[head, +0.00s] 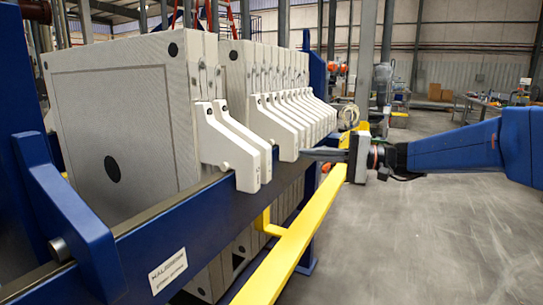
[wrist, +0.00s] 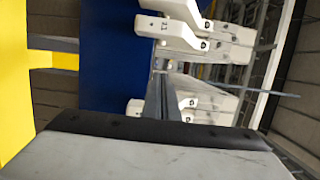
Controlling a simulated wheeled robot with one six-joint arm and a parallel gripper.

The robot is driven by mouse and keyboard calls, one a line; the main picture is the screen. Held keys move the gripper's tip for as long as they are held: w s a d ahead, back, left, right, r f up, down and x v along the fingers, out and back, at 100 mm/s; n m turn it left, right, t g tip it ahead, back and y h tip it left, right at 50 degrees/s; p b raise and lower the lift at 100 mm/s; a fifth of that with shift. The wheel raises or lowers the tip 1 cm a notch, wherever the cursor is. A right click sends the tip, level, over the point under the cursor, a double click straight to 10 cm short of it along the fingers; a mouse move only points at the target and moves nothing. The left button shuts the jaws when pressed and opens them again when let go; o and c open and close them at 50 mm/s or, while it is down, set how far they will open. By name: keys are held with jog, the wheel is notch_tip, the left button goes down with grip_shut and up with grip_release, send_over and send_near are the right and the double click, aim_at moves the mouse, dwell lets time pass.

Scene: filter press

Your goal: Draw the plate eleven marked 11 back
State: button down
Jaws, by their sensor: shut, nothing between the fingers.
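The filter plates stand in a row, with pale handles hooked over the blue side rail (head: 225,190). Two plates with handles (head: 232,148) stand at the near side, apart from the far stack. The nearest handle of the far stack (head: 278,130) is beside my gripper (head: 306,155). My gripper reaches in from the right, its fingers shut and empty, tips close to that handle; contact cannot be told. In the wrist view, the shut fingers (wrist: 160,92) point between upper handles (wrist: 172,32) and lower handles (wrist: 150,110). The handle marks are too small to read, so I cannot single out plate 11.
A yellow bar (head: 295,245) runs along the outside of the press, below my arm. A blue bracket (head: 65,215) stands at the near left end. The grey floor to the right is open, with benches (head: 480,105) far back.

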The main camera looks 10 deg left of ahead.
aim_at(269, 155)
jog(key=a, duration=0.3)
jog(key=s+a, duration=0.1)
jog(key=a, duration=0.7)
jog(key=shift+s, duration=0.4)
jog(key=shift+s+a, duration=0.15)
jog(key=shift+s, duration=0.25)
jog(key=shift+s, duration=0.1)
